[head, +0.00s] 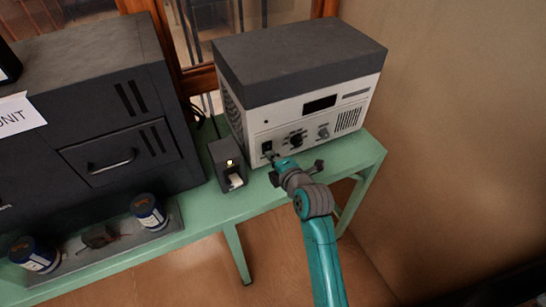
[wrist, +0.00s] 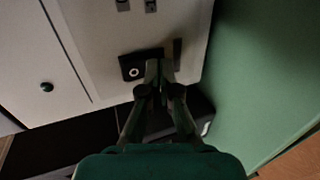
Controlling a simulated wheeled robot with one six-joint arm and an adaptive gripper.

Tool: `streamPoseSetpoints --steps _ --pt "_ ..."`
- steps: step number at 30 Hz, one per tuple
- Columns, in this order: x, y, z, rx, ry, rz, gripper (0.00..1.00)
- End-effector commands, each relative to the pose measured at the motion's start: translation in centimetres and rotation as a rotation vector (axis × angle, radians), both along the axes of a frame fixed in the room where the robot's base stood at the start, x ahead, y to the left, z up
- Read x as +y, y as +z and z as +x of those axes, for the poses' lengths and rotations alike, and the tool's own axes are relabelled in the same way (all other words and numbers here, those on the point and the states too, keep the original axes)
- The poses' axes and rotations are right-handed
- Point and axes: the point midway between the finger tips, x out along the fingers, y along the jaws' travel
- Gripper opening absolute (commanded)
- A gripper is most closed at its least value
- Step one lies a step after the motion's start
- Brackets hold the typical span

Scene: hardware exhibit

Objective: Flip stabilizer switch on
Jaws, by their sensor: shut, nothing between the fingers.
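The stabilizer (head: 300,110) is a pale box with a dark top, standing at the right end of the green table. Its front has a dark display, knobs and a black rocker switch (head: 267,147) at the lower left. The switch also shows in the wrist view (wrist: 132,72), with a white ring mark on its uncovered end. My gripper (head: 274,158) is shut and empty, close in front of the switch. In the wrist view its fingertips (wrist: 160,68) cover the other end of the switch. I cannot tell whether they touch it.
A large black cabinet (head: 110,110) fills the left. Blue-and-white cans (head: 150,212) stand on a tray in front of it. The green table (head: 210,204) has a narrow free front edge.

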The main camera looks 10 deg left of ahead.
Motion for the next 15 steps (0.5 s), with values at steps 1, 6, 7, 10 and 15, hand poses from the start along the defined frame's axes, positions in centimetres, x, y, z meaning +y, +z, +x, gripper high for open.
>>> streamPoseSetpoints --steps 1,6,7,10,15 --pt "0.19 -0.18 0.24 0.0 0.001 0.0 0.0" --pt "0.14 -0.14 0.17 0.0 0.0 0.0 0.0" --pt "0.13 -0.13 0.18 0.0 0.0 0.0 0.0" --pt "0.13 -0.01 0.17 0.0 0.0 0.0 0.0" --pt "0.13 0.62 0.19 -0.002 0.0 0.001 0.0"
